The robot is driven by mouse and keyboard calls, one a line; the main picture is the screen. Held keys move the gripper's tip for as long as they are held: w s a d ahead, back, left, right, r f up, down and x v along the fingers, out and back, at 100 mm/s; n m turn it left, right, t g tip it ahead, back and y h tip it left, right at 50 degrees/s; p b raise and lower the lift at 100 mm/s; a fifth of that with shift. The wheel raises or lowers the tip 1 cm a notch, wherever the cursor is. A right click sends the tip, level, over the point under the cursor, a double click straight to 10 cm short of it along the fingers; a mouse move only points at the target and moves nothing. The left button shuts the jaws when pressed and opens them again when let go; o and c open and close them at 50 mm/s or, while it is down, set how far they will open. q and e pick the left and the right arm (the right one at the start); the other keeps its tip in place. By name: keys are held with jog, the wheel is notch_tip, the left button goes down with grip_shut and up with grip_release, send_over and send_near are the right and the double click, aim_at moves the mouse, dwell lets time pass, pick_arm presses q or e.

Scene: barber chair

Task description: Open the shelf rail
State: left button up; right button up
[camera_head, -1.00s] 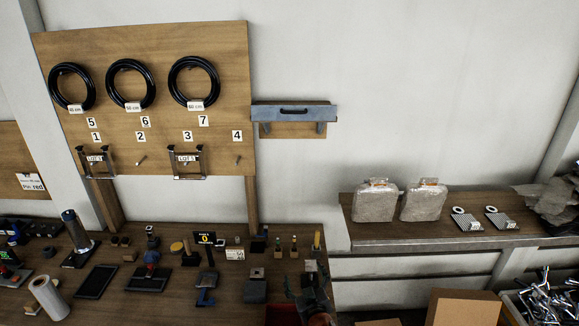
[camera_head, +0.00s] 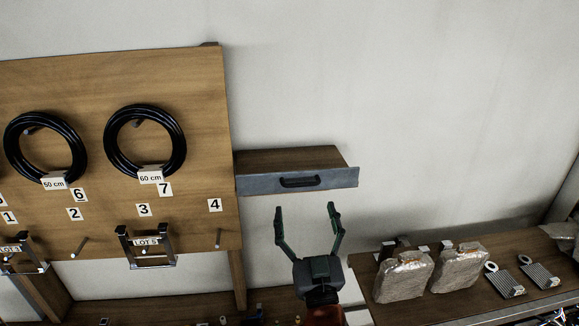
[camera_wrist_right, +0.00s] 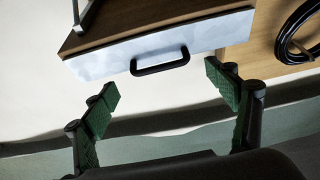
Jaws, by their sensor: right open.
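The shelf rail looks like a small wall-mounted drawer (camera_head: 330,182) with a wooden top, a grey-blue front and a black handle (camera_head: 299,182). It is on the white wall just right of the pegboard. In the right wrist view the drawer front (camera_wrist_right: 210,37) and the black handle (camera_wrist_right: 160,61) are ahead, between and beyond the fingers. The front looks closed. My right gripper (camera_head: 306,213) is open and empty, below the handle and apart from it; its green fingers (camera_wrist_right: 160,90) also show in the right wrist view. My left gripper is not in view.
A wooden pegboard (camera_head: 190,90) with black cable coils and numbered labels is to the left. A metal bracket (camera_head: 146,245) hangs low on it. A side shelf (camera_head: 460,284) with two wrapped packages (camera_head: 404,275) is at the lower right. The wall around the drawer is clear.

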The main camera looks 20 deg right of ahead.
aim_at(302, 184)
jog(key=x, duration=0.2)
jog(key=p+x, duration=0.1)
jog(key=x, duration=0.1)
jog(key=p+x, duration=0.1)
jog(key=x, duration=0.2)
jog(key=shift+s+d+r, duration=0.1)
jog(key=shift+d+r, duration=0.05)
jog(key=shift+r, duration=0.15)
jog(key=shift+w+d+r, duration=0.1)
jog(key=shift+w+r, duration=0.1)
jog(key=shift+w, duration=0.1)
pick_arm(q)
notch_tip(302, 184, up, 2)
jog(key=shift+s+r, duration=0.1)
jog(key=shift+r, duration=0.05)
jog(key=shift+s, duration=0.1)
pick_arm(e)
jog(key=c, duration=0.8)
